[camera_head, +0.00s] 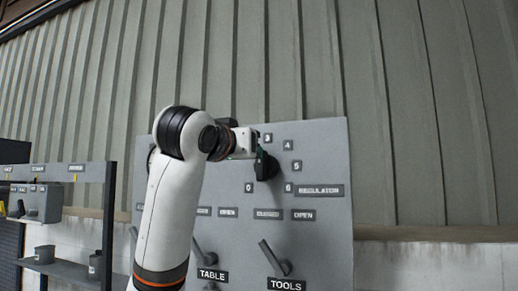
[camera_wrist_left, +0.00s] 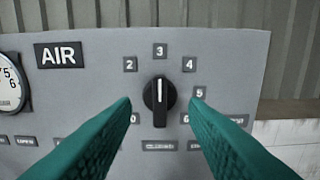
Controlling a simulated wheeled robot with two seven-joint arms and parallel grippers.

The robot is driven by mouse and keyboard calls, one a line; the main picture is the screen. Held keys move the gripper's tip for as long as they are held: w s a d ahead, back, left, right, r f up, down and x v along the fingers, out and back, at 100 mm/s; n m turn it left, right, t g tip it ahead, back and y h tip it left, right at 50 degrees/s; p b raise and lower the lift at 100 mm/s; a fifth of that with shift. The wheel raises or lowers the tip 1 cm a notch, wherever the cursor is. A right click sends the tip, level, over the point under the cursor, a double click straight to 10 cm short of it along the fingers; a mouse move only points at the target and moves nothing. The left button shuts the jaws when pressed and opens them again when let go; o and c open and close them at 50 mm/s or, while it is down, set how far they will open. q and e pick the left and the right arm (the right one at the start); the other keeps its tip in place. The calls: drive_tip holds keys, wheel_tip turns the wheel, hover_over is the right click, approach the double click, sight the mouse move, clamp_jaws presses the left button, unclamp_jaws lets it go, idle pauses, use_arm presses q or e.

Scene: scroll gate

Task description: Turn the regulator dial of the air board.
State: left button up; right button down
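The regulator dial (camera_wrist_left: 160,100) is a round black knob with a raised bar, on the grey air board (camera_wrist_left: 228,62). In the left wrist view its bar stands upright, in line with the number 3 above it. Numbers 2, 4 and 5 show around it; others are partly covered by my fingers. In the head view the dial (camera_head: 267,166) is partly hidden by my left gripper (camera_head: 256,153). My left gripper also shows in the left wrist view (camera_wrist_left: 160,105), its green fingers wide apart on either side of the dial, not touching it. My right gripper is not in view.
Below the dial are two levers labelled TABLE (camera_head: 212,274) and TOOLS (camera_head: 279,284). A round gauge (camera_wrist_left: 12,82) sits at the board's left. A dark rack with grey boxes (camera_head: 45,203) stands at the far left. A corrugated wall is behind.

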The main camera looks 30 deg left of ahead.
sight(262, 166)
use_arm(q)
drive_tip(key=p+x, duration=0.3)
drive_tip(key=x, duration=0.5)
drive_tip(key=shift+w+p, duration=0.25)
drive_tip(key=shift+p, duration=0.15)
drive_tip(key=shift+f, duration=0.15)
drive_tip(key=shift+c, duration=0.3)
drive_tip(key=c, duration=0.6)
clamp_jaws()
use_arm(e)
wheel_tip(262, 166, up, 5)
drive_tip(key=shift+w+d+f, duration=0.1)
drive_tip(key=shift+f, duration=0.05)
